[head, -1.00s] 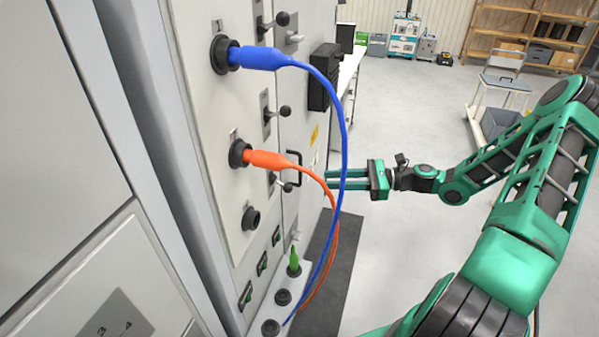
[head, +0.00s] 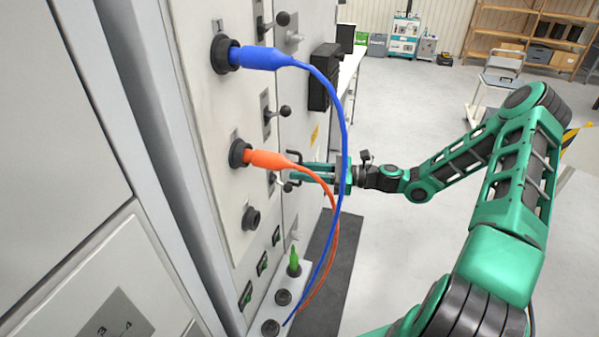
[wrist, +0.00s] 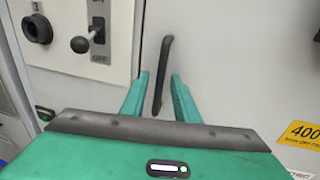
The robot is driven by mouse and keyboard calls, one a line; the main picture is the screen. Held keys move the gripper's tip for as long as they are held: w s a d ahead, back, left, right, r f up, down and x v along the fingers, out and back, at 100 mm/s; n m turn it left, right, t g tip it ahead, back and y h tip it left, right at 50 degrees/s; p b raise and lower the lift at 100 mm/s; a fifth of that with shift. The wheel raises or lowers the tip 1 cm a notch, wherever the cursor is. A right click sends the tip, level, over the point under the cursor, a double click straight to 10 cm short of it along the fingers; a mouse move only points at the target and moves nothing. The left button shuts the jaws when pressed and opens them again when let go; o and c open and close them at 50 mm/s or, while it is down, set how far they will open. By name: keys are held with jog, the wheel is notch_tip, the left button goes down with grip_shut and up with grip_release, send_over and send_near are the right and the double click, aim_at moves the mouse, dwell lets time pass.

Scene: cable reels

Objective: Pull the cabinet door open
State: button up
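The cabinet door (wrist: 225,65) is a pale grey panel and looks closed. Its dark bar handle (wrist: 163,65) stands upright in the wrist view; in the head view the handle (head: 292,157) is partly hidden by the orange cable and my gripper. My gripper (wrist: 159,78) is open, with one green finger on each side of the handle. Gaps show between the fingers and the bar, so it does not look gripped. In the head view my gripper (head: 297,174) reaches the door front from the right, behind the cables.
A blue cable (head: 340,110) and an orange cable (head: 325,188) loop from sockets in front of my gripper. A black switch lever (wrist: 82,43) is left of the handle. A yellow label (wrist: 301,133) is on the door. Open floor (head: 420,260) lies to the right.

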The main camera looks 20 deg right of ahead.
jog(key=shift+w+a, duration=0.1)
jog(key=shift+a, duration=0.1)
grip_shut()
